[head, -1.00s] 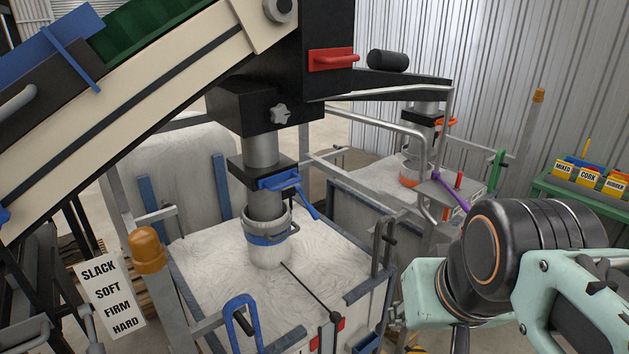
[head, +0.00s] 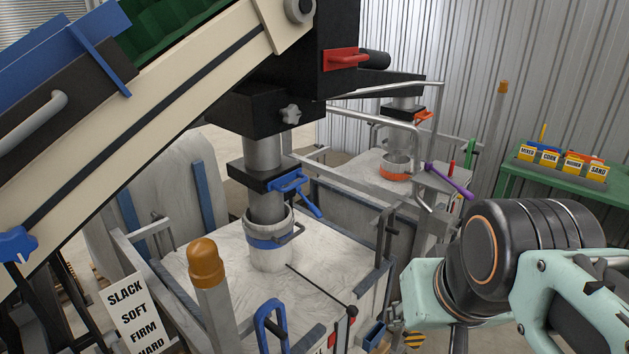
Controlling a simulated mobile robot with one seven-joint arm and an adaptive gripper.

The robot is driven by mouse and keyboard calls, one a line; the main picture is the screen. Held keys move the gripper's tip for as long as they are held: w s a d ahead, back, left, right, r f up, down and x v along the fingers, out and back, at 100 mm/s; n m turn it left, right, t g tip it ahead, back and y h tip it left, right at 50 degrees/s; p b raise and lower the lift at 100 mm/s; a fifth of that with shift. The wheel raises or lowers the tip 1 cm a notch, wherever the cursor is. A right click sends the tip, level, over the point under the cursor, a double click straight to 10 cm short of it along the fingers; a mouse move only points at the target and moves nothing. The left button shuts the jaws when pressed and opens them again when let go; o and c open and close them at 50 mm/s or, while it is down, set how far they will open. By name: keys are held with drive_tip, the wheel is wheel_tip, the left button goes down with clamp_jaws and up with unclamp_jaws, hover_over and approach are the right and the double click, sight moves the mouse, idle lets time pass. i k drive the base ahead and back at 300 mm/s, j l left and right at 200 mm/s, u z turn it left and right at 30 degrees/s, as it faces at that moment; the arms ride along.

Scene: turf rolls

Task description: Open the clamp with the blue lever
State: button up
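A black slide plate with a blue handle (head: 285,181) sits on the grey fill pipe in the head view. A blue lever (head: 310,204) hangs down and right from it. Below, a blue band (head: 268,242) circles the white bag's neck around the pipe, with a grey lever (head: 290,235) at its right side. From here I cannot tell whether the clamp is open or shut. My mint and black arm fills the lower right, apart from the pipe; my gripper's fingers do not show.
The white bag (head: 215,270) stands in a grey frame under the pipe. An orange-capped post (head: 206,262) and a blue hook-shaped handle (head: 268,318) stand in front. A conveyor slopes across the upper left. A second filling station with an orange band (head: 395,173) stands behind; a green table (head: 510,178) is at right.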

sight(314, 210)
drive_tip(key=j+z, duration=0.1)
drive_tip(key=j, duration=0.35)
drive_tip(key=k+j+z, duration=0.1)
drive_tip(key=j, duration=0.35)
drive_tip(key=j+z, duration=0.1)
drive_tip(key=j, duration=0.35)
drive_tip(key=k+j+z, duration=0.1)
drive_tip(key=j, duration=0.35)
drive_tip(key=k, duration=0.05)
